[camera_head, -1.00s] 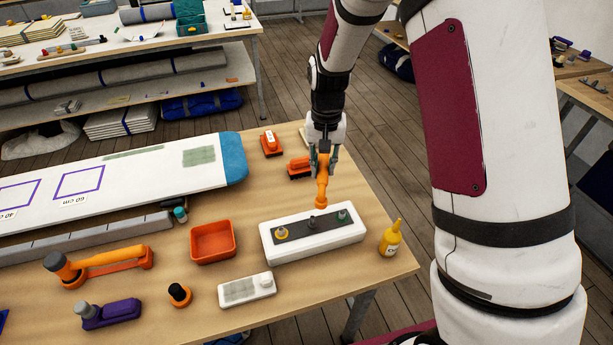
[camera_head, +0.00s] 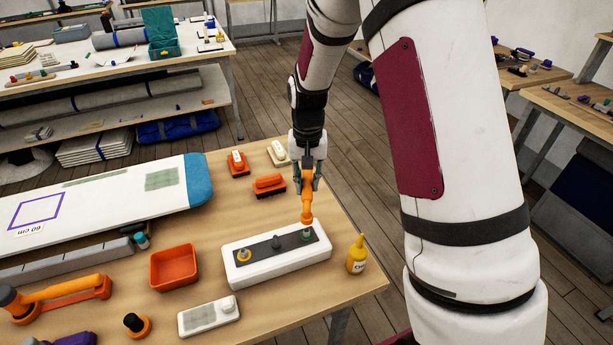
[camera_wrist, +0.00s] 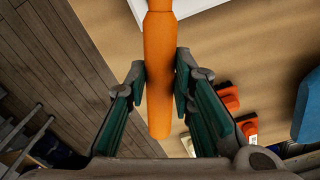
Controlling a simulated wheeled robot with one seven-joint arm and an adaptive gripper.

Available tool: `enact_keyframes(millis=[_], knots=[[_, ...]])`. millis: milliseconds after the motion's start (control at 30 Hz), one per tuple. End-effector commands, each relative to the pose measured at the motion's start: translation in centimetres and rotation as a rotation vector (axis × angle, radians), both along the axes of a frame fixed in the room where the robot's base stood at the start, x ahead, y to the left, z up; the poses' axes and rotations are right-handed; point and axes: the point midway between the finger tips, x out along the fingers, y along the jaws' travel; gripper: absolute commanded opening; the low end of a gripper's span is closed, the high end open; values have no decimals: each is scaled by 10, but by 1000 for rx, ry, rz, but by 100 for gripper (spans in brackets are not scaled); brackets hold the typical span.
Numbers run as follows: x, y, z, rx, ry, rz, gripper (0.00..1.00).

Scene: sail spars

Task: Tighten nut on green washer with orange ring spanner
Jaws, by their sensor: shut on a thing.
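My gripper (camera_head: 307,178) is shut on the handle of the orange ring spanner (camera_head: 307,204). The spanner hangs nearly upright, with its lower end at the stud with the green washer (camera_head: 306,237). I cannot tell whether the ring is around the nut or just above it; the spanner's end hides the nut. The washer is at the right end of a dark strip on a white block (camera_head: 252,279). In the wrist view the orange handle (camera_wrist: 158,45) runs between my two finger pads, and its far end is out of frame.
The same strip bears a bare-looking middle stud (camera_head: 276,242) and a yellow washer (camera_head: 244,255) at left. A yellow bottle (camera_head: 356,256) stands close right of the block. An orange tray (camera_head: 174,268) is at left, and orange-and-black tools (camera_head: 269,184) lie behind.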

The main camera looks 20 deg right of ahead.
Motion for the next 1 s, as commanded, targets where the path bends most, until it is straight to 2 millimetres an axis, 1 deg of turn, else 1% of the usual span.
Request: enact_keyframes(millis=[33, 233, 1000], knots=[[1, 0, -7, 0, 1, 0, 0], [1, 0, -29, 0, 2, 0, 0], [0, 0, -27, 0, -1, 0, 0]])
